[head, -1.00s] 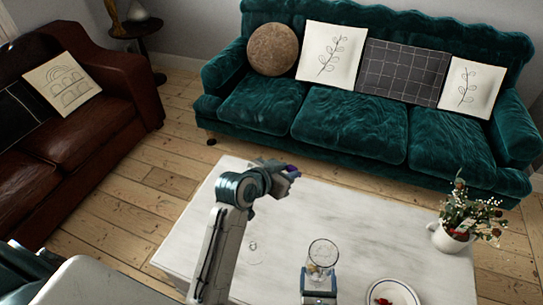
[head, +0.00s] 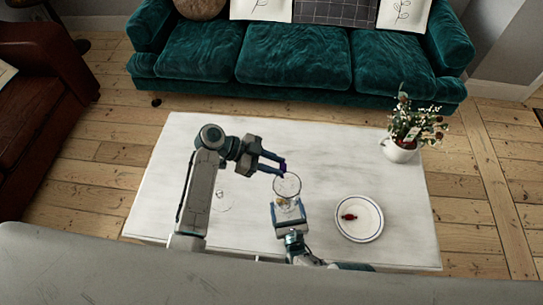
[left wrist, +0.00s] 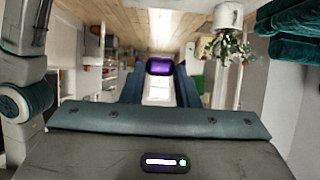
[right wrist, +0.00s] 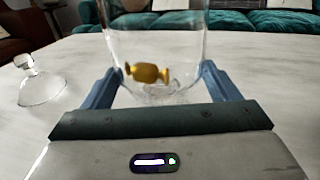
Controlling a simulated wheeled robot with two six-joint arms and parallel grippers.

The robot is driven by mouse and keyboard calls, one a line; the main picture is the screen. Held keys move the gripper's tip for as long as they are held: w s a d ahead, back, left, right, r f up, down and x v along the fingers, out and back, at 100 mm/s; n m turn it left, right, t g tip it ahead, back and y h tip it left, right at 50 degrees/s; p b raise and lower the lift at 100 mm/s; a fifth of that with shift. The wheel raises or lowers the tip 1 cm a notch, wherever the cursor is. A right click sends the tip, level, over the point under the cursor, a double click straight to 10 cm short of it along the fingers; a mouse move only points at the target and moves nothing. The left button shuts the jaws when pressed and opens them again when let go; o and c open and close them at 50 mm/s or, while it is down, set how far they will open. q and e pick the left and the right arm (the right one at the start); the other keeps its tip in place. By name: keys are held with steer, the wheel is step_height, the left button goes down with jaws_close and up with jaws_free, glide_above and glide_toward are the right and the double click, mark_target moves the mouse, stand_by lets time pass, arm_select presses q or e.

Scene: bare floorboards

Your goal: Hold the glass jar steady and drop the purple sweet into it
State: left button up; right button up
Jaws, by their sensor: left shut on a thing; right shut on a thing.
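The glass jar (head: 287,186) stands on the white table, its round mouth facing up. My right gripper (head: 288,207) is shut on the jar from the near side; in the right wrist view its fingers (right wrist: 160,88) clasp both sides of the jar (right wrist: 155,40). A gold wrapped sweet (right wrist: 147,73) lies inside the jar. My left gripper (head: 278,166) is shut on the purple sweet (head: 283,165), which is at the far-left edge of the jar's mouth in the head view. The sweet (left wrist: 160,66) shows between the fingertips in the left wrist view. Its height above the rim is hard to tell.
The white table (head: 330,150) also bears a plate (head: 352,235) with a red sweet (head: 349,217) and a white flower pot (head: 400,150). A clear glass lid (right wrist: 42,82) lies left of the jar. A teal sofa (head: 300,60) stands behind.

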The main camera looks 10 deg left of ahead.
arm_select(q)
steer(key=shift+f, duration=2.25)
steer(key=o, duration=1)
steer(key=v, duration=1.2)
